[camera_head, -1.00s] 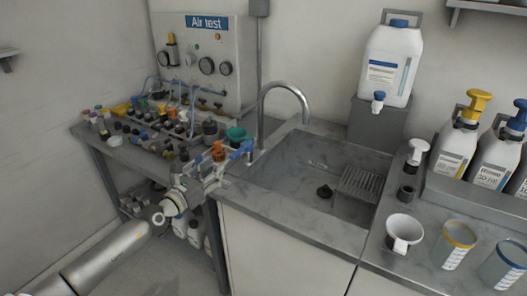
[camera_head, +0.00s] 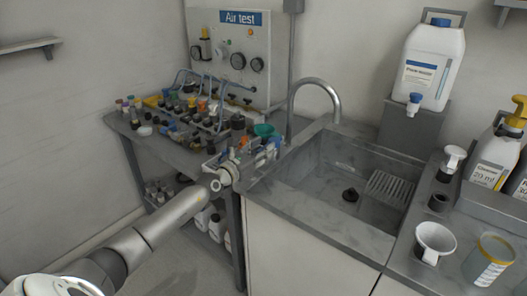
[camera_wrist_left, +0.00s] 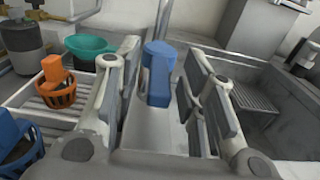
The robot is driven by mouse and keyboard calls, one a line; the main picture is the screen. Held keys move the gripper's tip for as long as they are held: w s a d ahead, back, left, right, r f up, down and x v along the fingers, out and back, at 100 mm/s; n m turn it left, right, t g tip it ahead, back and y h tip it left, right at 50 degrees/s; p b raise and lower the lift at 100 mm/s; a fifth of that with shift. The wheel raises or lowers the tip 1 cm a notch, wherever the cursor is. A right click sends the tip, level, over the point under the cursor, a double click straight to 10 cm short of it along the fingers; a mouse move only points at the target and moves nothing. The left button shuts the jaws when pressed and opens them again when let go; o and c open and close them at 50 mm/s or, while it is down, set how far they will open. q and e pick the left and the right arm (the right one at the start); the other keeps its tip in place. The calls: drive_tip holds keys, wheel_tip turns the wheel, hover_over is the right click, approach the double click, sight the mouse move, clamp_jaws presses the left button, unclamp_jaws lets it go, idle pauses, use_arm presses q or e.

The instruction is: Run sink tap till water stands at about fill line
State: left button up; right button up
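The sink (camera_head: 310,212) is a grey basin in the counter, with a curved metal tap (camera_head: 318,84) at its back left corner. The blue tap handle (camera_head: 276,142) is beside the tap base; it also shows in the left wrist view (camera_wrist_left: 157,72). My left gripper (camera_head: 258,155) is at the handle. In the wrist view its fingers (camera_wrist_left: 165,95) are open, one on each side of the handle, with gaps visible. Small lettering (camera_head: 344,166) marks the basin's back wall, too small to read. I see no stream from the spout. My right gripper is out of view.
A black drain piece (camera_head: 350,194) and a rack (camera_head: 388,188) are in the basin. Left of the tap, a bench holds a green funnel (camera_head: 264,130) and many small parts. A white funnel (camera_head: 433,240) and a beaker (camera_head: 489,262) stand on the right counter.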

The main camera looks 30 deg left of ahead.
use_arm(q)
drive_tip(key=shift+w, duration=0.45)
clamp_jaws()
